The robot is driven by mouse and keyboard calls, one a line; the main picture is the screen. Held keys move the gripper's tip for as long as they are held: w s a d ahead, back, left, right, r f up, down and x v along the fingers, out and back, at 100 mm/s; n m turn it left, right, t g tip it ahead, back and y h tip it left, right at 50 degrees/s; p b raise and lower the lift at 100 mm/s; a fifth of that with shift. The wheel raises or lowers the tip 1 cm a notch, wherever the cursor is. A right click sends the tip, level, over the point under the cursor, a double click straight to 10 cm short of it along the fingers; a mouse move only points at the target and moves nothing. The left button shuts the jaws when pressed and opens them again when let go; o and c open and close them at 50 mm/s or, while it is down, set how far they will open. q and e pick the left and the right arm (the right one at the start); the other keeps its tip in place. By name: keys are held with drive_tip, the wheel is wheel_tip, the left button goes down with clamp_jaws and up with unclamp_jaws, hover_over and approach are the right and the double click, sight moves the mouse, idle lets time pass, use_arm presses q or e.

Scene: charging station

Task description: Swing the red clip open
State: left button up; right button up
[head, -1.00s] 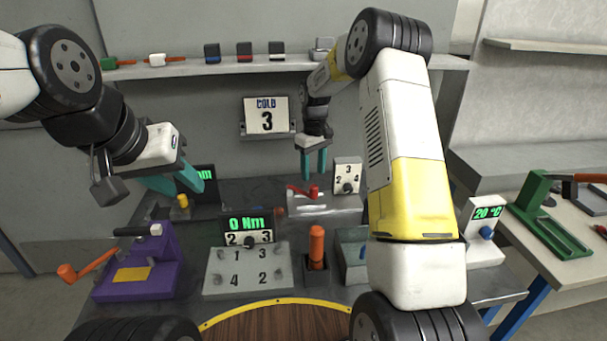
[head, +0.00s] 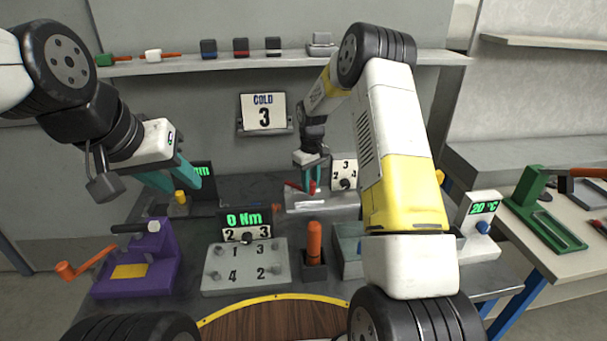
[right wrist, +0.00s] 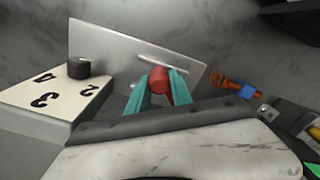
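The red clip (head: 293,187) is on a pale metal block at the back middle of the bench; its red knob also shows in the right wrist view (right wrist: 159,80). My right gripper (head: 311,184) points down at it. In the right wrist view its two teal fingertips (right wrist: 160,88) stand on either side of the red knob, very close to it; whether they press on it I cannot tell. The fingers hide part of the clip. My left gripper (head: 180,184) is open and empty above the bench's left side, its teal fingers apart.
A block with numbers and a dark knob (head: 345,174) stands right beside the clip's block. In front are a numbered plate (head: 245,277), an orange handle (head: 314,240) and a purple crank fixture (head: 137,270).

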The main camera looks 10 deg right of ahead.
clamp_jaws()
idle(1.0)
drive_tip(key=shift+s+a, duration=0.1)
drive_tip(key=shift+a, duration=0.05)
drive_tip(key=s+a+m, duration=0.1)
drive_tip(key=m, duration=0.1)
drive_tip(key=s+a+m, duration=0.1)
drive_tip(key=a+m, duration=0.3)
drive_tip(key=m, duration=0.1)
drive_tip(key=shift+s+a, duration=0.2)
drive_tip(key=shift+s, duration=0.1)
drive_tip(key=shift+a+m, duration=0.8)
drive_tip(key=shift+m, duration=0.3)
drive_tip(key=o, duration=0.9)
unclamp_jaws()
drive_tip(key=shift+c, duration=0.2)
drive_tip(key=shift+s, duration=0.1)
